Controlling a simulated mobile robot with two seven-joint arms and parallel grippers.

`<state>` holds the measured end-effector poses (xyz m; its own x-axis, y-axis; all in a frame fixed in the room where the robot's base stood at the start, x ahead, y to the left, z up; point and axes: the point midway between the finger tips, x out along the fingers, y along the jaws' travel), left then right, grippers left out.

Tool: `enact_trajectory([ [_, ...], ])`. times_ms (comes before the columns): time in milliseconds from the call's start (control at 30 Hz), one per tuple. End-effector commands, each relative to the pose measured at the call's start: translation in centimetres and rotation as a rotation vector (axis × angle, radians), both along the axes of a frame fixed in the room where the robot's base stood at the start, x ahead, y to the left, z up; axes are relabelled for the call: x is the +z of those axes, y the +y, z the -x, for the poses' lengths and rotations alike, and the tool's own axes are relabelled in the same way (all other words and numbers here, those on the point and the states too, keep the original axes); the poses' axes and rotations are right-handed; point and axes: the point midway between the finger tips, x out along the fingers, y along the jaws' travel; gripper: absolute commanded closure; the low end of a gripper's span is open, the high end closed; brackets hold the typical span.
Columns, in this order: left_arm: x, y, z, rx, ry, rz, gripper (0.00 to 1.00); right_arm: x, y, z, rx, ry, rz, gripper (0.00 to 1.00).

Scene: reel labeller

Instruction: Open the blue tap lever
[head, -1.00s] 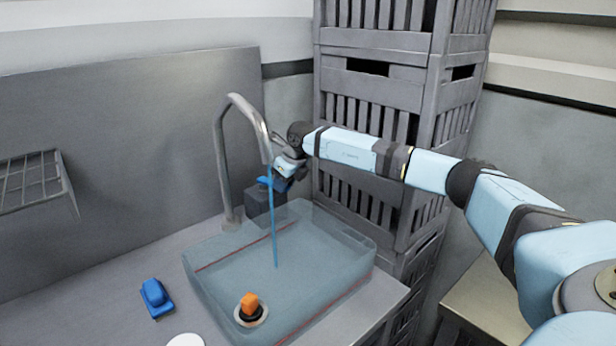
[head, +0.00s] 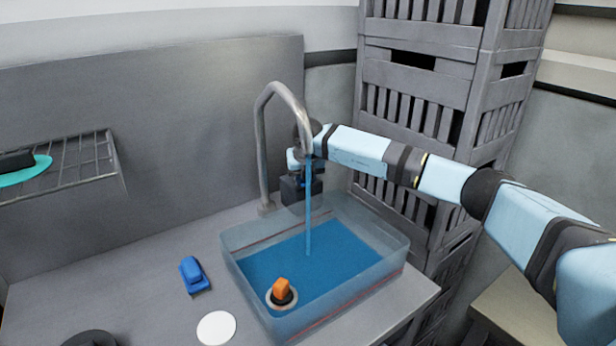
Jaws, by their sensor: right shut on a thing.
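The grey tap (head: 262,150) has a curved spout, and a blue stream of water (head: 308,215) runs from it into the clear basin (head: 390,265). Blue water (head: 330,252) covers the basin floor. The dark valve block (head: 292,190) stands behind the stream. My right gripper (head: 300,163) is at the top of this block, behind the spout, shut on the blue tap lever. The lever is almost wholly hidden by the gripper and spout, so its angle cannot be read. My left gripper is not in view.
An orange-topped plug (head: 282,292) stands in the basin. A blue object (head: 194,275) and a white disc (head: 216,328) lie on the counter to its left. A wire rack (head: 85,165) is on the left wall. Stacked grey crates (head: 420,90) stand close behind my right arm.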

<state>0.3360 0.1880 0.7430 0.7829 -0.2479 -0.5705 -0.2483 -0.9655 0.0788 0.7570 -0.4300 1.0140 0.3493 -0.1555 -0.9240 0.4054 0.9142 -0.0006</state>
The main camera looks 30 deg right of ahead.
Motion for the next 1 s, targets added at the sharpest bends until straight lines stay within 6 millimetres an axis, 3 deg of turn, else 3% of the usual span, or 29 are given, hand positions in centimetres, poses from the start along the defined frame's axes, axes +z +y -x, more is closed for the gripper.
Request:
enact_trajectory([
  [533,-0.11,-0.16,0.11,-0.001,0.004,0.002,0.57,0.24,-0.04,-0.16,-0.028,-0.004,0.001,1.0],
  [567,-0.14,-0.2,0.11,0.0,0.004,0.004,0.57,0.24,-0.05,-0.15,-0.028,-0.004,0.001,0.64],
  [633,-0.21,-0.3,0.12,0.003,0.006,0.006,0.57,0.21,-0.03,-0.15,-0.028,-0.003,0.001,0.47],
  [1000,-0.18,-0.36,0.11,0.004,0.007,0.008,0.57,0.16,0.07,-0.1,-0.025,-0.001,0.0,0.45],
])
